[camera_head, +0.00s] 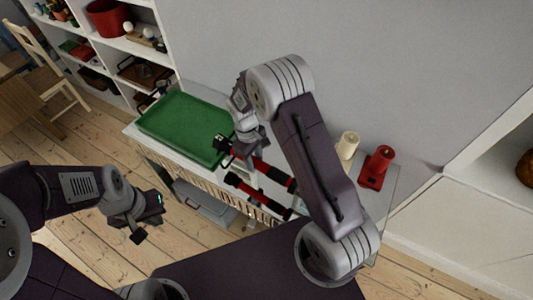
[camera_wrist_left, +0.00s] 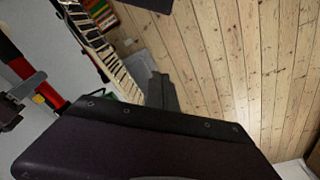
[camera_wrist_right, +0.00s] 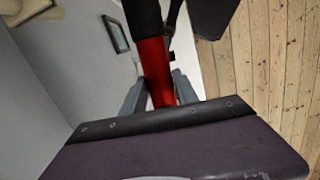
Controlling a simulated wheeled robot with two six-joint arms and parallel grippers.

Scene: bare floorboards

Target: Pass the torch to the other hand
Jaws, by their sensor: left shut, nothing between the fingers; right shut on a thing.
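A red torch with black ends (camera_head: 262,168) is held by my right gripper (camera_head: 240,160) above the white surface. In the right wrist view, its red body (camera_wrist_right: 155,72) stands between the fingers, with a black end at the top. My right gripper is shut on it. My left gripper (camera_head: 147,222) is shut and empty, apart from the torch, at the lower left over the floor. A second red-and-black rod-like thing (camera_head: 250,191) shows just below the torch; I cannot tell what it is. A red part (camera_wrist_left: 15,62) also shows at the left edge of the left wrist view.
A green tray (camera_head: 185,128) lies on the left of the white surface. White shelves (camera_head: 120,45) and a wooden chair (camera_head: 45,75) are at upper left.

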